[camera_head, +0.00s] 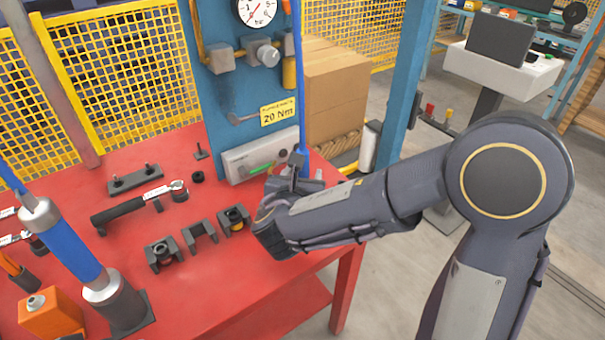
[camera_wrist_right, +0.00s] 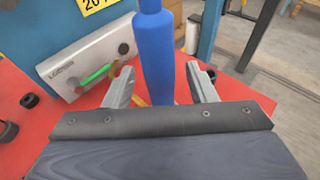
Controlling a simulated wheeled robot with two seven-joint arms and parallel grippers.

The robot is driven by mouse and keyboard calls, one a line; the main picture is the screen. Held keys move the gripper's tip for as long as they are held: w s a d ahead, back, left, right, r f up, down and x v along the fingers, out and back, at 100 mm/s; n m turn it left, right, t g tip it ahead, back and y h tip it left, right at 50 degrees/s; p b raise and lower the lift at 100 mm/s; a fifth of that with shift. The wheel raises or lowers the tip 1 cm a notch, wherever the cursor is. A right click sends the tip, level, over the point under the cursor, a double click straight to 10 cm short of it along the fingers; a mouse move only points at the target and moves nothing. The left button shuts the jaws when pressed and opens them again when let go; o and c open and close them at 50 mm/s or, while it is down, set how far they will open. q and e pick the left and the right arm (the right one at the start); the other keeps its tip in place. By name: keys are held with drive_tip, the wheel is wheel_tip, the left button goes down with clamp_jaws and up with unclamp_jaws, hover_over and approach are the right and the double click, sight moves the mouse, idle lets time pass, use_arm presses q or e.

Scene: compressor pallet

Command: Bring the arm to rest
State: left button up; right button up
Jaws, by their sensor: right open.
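My right arm (camera_head: 350,205) reaches in from the right of the head view, over the right end of the red table (camera_head: 225,290). My right gripper (camera_head: 297,172) is in front of the grey box on the blue panel. In the right wrist view its two fingers (camera_wrist_right: 160,80) stand apart. A blue upright tool or hose end (camera_wrist_right: 153,55) shows in the gap between them. No clear contact with either finger shows. In the head view, a blue hose (camera_head: 297,75) runs down to the gripper. My left gripper is not in view.
Dark fixture blocks (camera_head: 163,254), a torque wrench (camera_head: 140,203) and a plate with studs (camera_head: 135,180) lie on the table. A blue cylinder (camera_head: 70,245) stands at the left front.

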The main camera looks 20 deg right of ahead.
drive_tip(key=v, duration=0.7)
drive_tip(key=s+d+f+m+g+p, duration=0.1)
drive_tip(key=s+d+m+g+p, duration=0.55)
drive_tip(key=s+d+m, duration=0.65)
drive_tip(key=s+a+r+m+y+p, duration=0.1)
drive_tip(key=s+m+y, duration=0.3)
drive_tip(key=m, duration=0.6)
drive_tip(key=s+a+r+m+g+y+p, duration=0.1)
drive_tip(key=s+a+r+m+y, duration=0.2)
drive_tip(key=m+y, duration=0.3)
drive_tip(key=s+m, duration=0.1)
drive_tip(key=m, duration=0.2)
drive_tip(key=shift+s+r+m, duration=0.15)
drive_tip(key=shift+r+m, duration=0.25)
drive_tip(key=shift+c, duration=0.4)
